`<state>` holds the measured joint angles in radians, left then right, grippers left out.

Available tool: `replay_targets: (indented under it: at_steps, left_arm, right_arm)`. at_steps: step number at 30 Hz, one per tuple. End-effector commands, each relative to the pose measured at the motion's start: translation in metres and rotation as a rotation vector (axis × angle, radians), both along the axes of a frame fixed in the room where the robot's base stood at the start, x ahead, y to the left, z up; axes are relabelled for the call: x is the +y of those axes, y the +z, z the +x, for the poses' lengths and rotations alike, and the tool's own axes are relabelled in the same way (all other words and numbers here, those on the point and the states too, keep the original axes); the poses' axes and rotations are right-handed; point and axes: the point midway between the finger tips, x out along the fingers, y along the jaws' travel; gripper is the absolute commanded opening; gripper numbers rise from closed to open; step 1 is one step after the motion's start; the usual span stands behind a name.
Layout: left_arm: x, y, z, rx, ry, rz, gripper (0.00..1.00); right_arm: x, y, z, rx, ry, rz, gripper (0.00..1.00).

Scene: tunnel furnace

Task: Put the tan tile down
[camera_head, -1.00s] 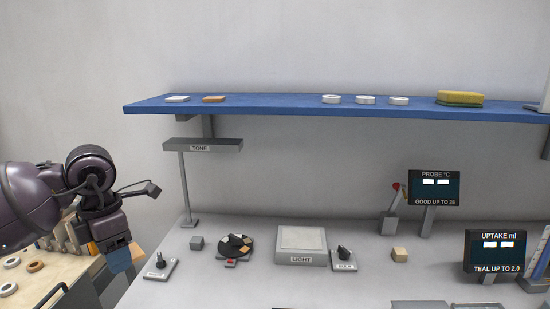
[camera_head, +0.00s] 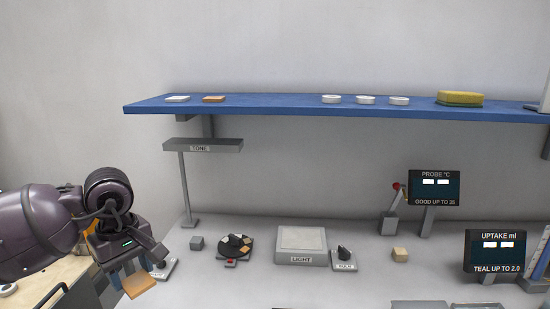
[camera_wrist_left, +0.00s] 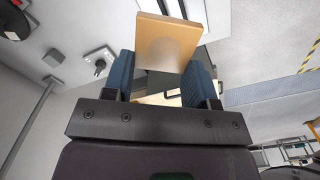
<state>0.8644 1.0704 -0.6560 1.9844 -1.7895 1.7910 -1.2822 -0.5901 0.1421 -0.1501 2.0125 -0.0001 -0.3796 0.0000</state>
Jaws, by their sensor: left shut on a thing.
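The tan tile (camera_head: 139,286) is a thin square held at the fingertips of my left gripper (camera_head: 127,274), at the lower left of the head view. The tile (camera_wrist_left: 168,40) also shows in the left wrist view, gripped between the two blue fingers (camera_wrist_left: 160,75) and sticking out past their tips. It is held tilted, in the air, at the left end of the grey bench (camera_head: 205,285). I cannot tell how high above the bench it is. My right gripper is not in view.
On the bench are a dark round plate (camera_head: 234,245) with small pieces, a LIGHT box (camera_head: 301,245), a knob (camera_head: 344,254) and a grey cube (camera_head: 197,243). A TONE stand (camera_head: 202,145) rises behind. A blue shelf (camera_head: 270,107) spans above.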

Motion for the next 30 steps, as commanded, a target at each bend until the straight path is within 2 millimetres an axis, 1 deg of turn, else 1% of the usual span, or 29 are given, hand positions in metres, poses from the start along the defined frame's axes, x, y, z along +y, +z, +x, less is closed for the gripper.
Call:
replay_targets:
  at_steps: [3, 14, 17, 18, 21, 24, 30]
  left_arm:
    - [-0.005, -0.007, -0.002, 0.001, -0.176, -0.001, 0.29]
    - [-0.024, -0.036, -0.011, 0.002, -0.722, -0.001, 0.29]
    - [-0.034, -0.05, -0.017, 0.004, -0.857, -0.004, 0.29]
    - [-0.042, -0.061, -0.023, 0.004, -0.889, -0.006, 0.29]
    - [-0.054, -0.078, -0.034, 0.003, -0.905, -0.004, 0.29]
    - [-0.06, -0.087, -0.041, 0.001, -0.912, -0.002, 0.29]
    - [-0.06, -0.09, -0.042, 0.0, -0.91, 0.004, 0.29]
  right_arm:
    - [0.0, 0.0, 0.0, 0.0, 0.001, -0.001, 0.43]
    - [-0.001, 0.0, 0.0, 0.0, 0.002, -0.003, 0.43]
    - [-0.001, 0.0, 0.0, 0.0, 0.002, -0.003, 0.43]
    - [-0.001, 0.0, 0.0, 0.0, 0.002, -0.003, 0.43]
    - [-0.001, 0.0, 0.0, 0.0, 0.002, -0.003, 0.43]
    - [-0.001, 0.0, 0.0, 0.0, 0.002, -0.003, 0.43]
    - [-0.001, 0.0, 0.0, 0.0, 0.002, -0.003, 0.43]
